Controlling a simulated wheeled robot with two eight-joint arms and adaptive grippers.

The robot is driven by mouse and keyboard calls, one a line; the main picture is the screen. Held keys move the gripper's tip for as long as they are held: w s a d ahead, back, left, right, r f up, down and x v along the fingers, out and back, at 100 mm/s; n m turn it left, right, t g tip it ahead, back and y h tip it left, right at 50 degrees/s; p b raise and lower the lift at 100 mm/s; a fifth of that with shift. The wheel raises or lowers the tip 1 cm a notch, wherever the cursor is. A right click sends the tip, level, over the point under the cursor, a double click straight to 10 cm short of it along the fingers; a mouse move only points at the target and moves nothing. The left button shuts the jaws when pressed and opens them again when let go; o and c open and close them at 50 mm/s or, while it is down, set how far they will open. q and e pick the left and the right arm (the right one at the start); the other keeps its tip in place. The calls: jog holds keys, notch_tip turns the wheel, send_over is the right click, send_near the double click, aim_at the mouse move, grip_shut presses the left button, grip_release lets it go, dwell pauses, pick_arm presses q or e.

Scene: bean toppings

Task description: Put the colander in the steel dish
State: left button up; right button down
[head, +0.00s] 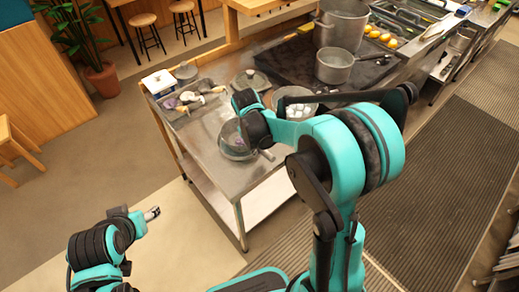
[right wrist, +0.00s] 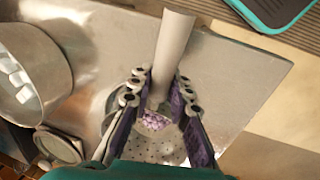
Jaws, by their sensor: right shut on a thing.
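The colander (right wrist: 150,153) shows in the right wrist view as a round perforated steel bowl, with a patch of small purple pieces at its middle. Its pale handle (right wrist: 174,45) runs up between the fingers of my right gripper (right wrist: 160,85), which is shut on it. In the head view, the colander (head: 235,148) is over the near part of the steel table, partly hidden by my right gripper. A round steel container with white cubes (head: 293,93) stands to its right. I cannot tell which vessel is the steel dish. My left gripper (head: 152,213) is off the table; its finger opening is unclear.
A tray with utensils (head: 176,112) and a small round dish (head: 250,80) are on the steel table (head: 205,152). A steel pot (head: 335,66) stands on the dark stove at the back. The table's front edge and corner are close to the colander.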

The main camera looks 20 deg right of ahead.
jog(key=shift+f, duration=0.15)
jog(key=c, duration=1.4)
grip_release()
